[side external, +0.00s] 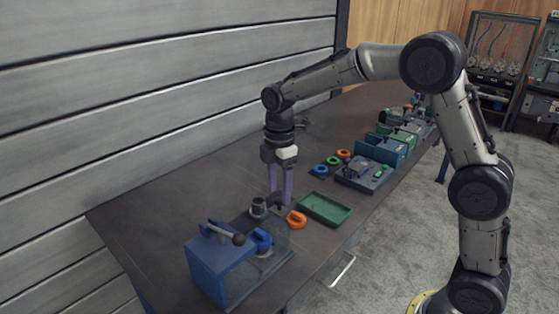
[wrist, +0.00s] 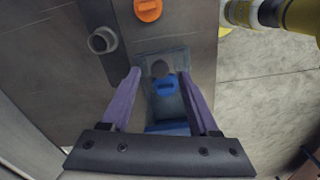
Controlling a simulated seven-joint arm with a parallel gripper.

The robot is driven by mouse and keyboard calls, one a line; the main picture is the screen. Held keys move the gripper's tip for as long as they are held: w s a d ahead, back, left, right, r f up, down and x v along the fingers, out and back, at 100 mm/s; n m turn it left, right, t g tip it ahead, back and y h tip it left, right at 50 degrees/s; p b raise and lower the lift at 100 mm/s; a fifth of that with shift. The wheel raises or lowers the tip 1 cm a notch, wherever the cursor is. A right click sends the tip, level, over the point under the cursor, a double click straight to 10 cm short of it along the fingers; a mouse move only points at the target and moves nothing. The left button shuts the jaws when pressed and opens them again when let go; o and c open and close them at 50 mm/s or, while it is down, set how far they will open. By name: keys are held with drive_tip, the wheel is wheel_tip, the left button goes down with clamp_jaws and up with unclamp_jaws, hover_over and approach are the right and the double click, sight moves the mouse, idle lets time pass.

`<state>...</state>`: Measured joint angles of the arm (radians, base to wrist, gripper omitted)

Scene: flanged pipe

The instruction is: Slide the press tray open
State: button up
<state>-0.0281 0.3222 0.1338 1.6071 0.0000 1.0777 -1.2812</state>
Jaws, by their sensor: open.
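The press is a blue block (side external: 218,264) with a lever and dark knob at the front left of the bench in the side view. Its flat grey tray (side external: 276,262) lies beside the block, with a blue ring-shaped part (side external: 261,240) on it. The wrist view shows the blue part (wrist: 166,86) on the tray (wrist: 178,58), with some of the blue block (wrist: 167,127) below. My gripper (side external: 281,200) points down with purple fingers apart and empty, above the bench behind the tray. In the wrist view the fingers (wrist: 159,74) frame the blue part; contact cannot be seen.
A grey pipe piece (side external: 258,207) stands close to my fingers. An orange part (side external: 297,219) and a green tray (side external: 325,208) lie to the right. Further back are small rings, a grey fixture (side external: 364,174) and blue boxes (side external: 383,149). The bench's left side is clear.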

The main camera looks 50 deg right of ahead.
wheel_tip(320, 180, up, 12)
idle(0.4)
idle(0.3)
drive_tip(key=s, duration=1.6)
drive_tip(key=shift+d, duration=0.2)
